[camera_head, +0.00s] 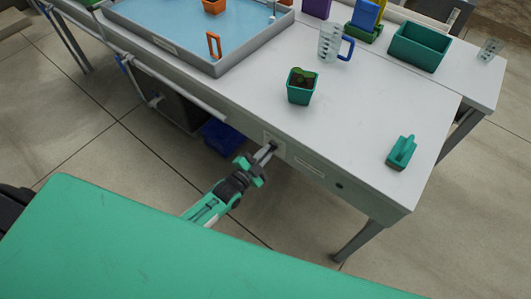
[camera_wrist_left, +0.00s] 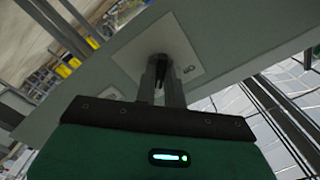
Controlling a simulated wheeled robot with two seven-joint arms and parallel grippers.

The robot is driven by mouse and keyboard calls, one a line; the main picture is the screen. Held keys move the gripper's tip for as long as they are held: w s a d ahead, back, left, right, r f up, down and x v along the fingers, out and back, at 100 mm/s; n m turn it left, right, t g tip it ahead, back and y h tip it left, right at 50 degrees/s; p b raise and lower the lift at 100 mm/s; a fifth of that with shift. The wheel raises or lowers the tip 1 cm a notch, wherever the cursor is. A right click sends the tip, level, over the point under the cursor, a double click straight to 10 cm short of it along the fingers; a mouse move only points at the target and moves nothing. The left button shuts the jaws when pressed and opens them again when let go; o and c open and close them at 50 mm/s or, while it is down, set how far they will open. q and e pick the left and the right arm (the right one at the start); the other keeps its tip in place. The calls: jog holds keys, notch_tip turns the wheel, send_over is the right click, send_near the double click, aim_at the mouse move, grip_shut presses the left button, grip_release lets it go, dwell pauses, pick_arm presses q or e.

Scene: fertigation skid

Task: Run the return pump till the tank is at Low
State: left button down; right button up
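My left gripper (camera_head: 270,149) reaches the front side of the white bench, with its fingertips at a small pale plate (camera_head: 274,141). In the left wrist view the fingers (camera_wrist_left: 160,72) look close together and end at a dark spot on this plate (camera_wrist_left: 188,60). The fingers cover most of that dark part, so I cannot tell whether it is pressed or held. A small mark shows on the plate right of the fingers. A blue-floored tray (camera_head: 226,68) with grey walls stands on the bench. I see no readable level mark or Low label. My right gripper is out of view.
On the bench are a potted seedling (camera_head: 300,90), a clear jug (camera_head: 329,43) with a blue handle, a green trough (camera_head: 419,47) and a green hand tool (camera_head: 401,152). A dark box (camera_head: 172,98) and blue bin (camera_head: 221,136) are underneath. A green surface (camera_head: 180,255) fills the foreground.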

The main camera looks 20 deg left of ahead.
pick_arm(q)
jog(key=shift+n, duration=0.4)
jog(key=shift+f+n, duration=0.1)
jog(key=shift+n, duration=8.5)
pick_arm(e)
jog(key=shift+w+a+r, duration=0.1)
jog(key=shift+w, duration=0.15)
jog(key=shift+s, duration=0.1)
pick_arm(q)
jog(key=c, duration=1.5)
grip_release()
